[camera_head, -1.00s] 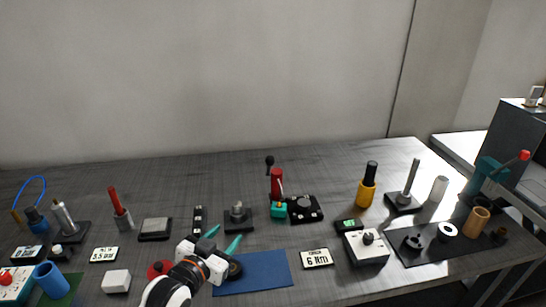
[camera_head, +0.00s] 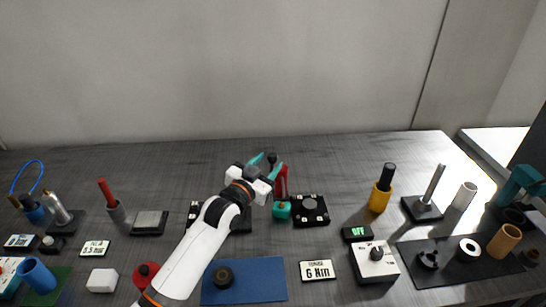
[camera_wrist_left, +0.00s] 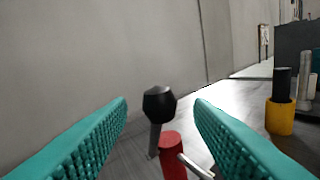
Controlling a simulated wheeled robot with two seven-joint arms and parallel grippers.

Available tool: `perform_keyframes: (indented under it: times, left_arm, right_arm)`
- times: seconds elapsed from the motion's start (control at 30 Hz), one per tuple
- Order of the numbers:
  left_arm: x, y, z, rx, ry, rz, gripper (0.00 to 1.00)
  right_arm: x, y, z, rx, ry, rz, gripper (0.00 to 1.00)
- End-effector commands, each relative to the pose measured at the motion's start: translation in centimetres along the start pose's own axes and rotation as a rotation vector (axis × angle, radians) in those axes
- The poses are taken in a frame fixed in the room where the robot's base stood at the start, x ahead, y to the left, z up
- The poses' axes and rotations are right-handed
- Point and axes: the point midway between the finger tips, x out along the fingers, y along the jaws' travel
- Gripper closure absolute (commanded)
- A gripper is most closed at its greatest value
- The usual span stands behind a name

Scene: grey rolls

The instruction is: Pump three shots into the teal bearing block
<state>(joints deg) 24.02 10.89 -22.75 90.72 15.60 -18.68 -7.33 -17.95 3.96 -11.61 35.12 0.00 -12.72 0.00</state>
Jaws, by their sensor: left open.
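The teal bearing block (camera_head: 282,210) sits mid-table in the head view, just in front of the red pump (camera_head: 281,181). The pump's lever ends in a black knob (camera_head: 272,158). My left gripper (camera_head: 266,165) is open and empty, with its teal fingers at the knob's height. In the left wrist view, the knob (camera_wrist_left: 158,103) shows between the fingertips with gaps on both sides; how far ahead it lies is hard to tell. The red pump body (camera_wrist_left: 172,155) and its pale spout show below. The block is hidden there. My right gripper is not in view.
A black plate with a round dial (camera_head: 310,208) stands right of the block. A yellow-bodied tool with a black handle (camera_head: 381,190) stands further right. A blue mat (camera_head: 262,281) holding a dark round part lies in front. The table behind the pump is clear.

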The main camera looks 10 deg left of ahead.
Motion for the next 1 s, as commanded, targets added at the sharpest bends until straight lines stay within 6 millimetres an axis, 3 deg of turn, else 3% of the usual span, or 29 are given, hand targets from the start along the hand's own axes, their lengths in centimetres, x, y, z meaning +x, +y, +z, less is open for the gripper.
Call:
perform_keyframes:
  times: [0.2, 0.6, 0.9, 1.0]
  left_arm:
    - [2.7, 0.0, 0.0, 0.000, 0.000, 0.001, 0.53]
    - [3.4, 0.0, 0.0, 0.000, 0.000, 0.000, 0.53]
    - [3.4, 0.0, 0.0, 0.000, 0.001, 0.000, 1.00]
    - [3.4, 0.0, 0.0, 0.000, 0.001, 0.000, 1.00]
  right_arm:
    - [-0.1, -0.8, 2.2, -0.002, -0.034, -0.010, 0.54]
    - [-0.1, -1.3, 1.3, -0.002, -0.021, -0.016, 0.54]
    - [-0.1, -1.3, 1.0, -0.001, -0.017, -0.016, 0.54]
    - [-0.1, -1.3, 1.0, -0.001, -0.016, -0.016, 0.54]
